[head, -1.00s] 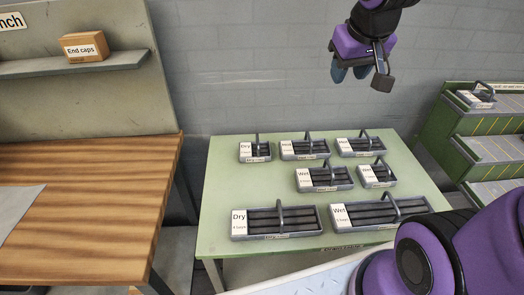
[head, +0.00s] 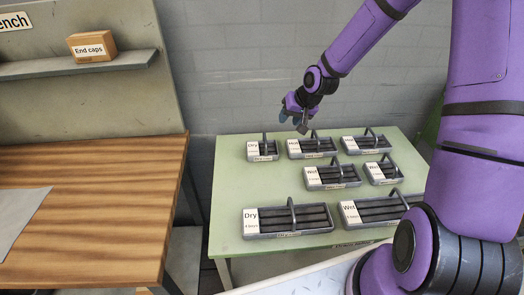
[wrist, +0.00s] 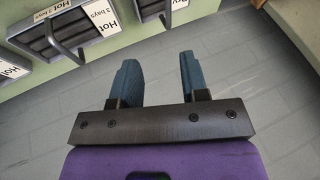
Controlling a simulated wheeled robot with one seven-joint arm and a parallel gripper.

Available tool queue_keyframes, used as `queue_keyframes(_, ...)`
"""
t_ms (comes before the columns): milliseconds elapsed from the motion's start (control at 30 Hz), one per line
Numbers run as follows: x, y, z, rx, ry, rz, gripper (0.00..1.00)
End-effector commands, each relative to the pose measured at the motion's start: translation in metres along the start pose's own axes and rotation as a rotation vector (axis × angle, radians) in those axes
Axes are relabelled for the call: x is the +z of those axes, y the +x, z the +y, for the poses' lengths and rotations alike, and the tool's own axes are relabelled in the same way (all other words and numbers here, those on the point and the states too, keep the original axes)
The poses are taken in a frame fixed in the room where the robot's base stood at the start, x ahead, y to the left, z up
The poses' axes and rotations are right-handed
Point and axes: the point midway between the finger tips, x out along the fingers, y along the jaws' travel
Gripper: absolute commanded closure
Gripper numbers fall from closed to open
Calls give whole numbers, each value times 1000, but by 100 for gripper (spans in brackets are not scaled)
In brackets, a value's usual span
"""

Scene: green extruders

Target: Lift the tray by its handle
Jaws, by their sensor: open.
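Several grey compartment trays with upright arched handles stand on a pale green table (head: 225,215). The back row holds a small Dry tray (head: 262,156) and two Hot trays (head: 312,154) (head: 366,150). Two Wet trays (head: 338,183) (head: 386,179) stand in the middle. A long Dry tray (head: 290,226) and a long Wet tray (head: 372,216) stand in front. My gripper (head: 290,118) is above the back edge of the table, near the small Dry and left Hot trays. The wrist view shows its blue fingers (wrist: 157,65) apart and empty, with a Hot tray (wrist: 70,35) beyond them, upper left.
A wooden workbench (head: 90,200) stands at the left, with a shelf (head: 30,69) carrying an End caps box (head: 92,46). A grey block wall (head: 240,60) is behind the table. A white surface edge (head: 310,277) lies at the front. Bare table shows between the trays.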

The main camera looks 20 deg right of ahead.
Motion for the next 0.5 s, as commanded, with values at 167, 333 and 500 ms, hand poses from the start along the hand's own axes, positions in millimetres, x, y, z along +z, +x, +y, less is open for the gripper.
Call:
queue_keyframes(167,-2,43,5,-108,98,23,59)
queue_keyframes(333,-5,66,6,-175,163,50,59)
queue_keyframes(500,-7,77,4,-203,190,61,59)
